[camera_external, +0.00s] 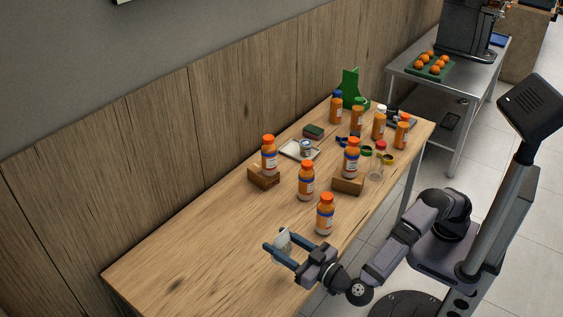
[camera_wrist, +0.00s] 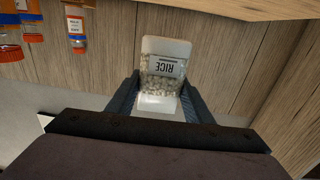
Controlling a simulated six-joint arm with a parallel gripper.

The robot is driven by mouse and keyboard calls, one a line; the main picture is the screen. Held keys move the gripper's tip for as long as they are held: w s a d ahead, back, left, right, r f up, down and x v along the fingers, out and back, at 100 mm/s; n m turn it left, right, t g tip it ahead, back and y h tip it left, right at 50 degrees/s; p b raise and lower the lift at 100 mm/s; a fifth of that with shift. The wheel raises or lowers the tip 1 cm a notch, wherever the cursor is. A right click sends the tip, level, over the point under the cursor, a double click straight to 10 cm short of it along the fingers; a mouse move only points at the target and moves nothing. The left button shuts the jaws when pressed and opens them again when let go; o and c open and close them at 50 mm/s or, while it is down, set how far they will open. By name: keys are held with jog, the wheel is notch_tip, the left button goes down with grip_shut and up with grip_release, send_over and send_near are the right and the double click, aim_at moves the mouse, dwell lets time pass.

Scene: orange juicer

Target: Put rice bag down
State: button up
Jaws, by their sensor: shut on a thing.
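The rice bag (camera_wrist: 163,72) is a small clear and white packet with a RICE label, which reads upside down in the wrist view. My gripper (camera_wrist: 162,90) is shut on it, with one finger on each side. In the external view the rice bag (camera_external: 282,241) shows pale between the fingers of my gripper (camera_external: 276,248), over the near part of the wooden table (camera_external: 190,250). I cannot tell for sure whether the bag touches the tabletop.
Several orange bottles stand on the table, the nearest (camera_external: 325,215) just beyond my gripper. Two wooden blocks (camera_external: 264,177) (camera_external: 348,185), a white tray (camera_external: 291,153) and a glass jar (camera_external: 376,166) stand farther back. The table's left part is clear.

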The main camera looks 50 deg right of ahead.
jog(key=shift+f, duration=4.75)
jog(key=shift+f, duration=0.1)
jog(key=shift+f, duration=0.15)
jog(key=o, duration=1)
jog(key=shift+o, duration=0.2)
jog(key=shift+b, duration=0.65)
jog(key=shift+o, duration=0.5)
jog(key=s, duration=0.7)
jog(key=shift+s+a, duration=0.1)
jog(key=shift+s, duration=0.05)
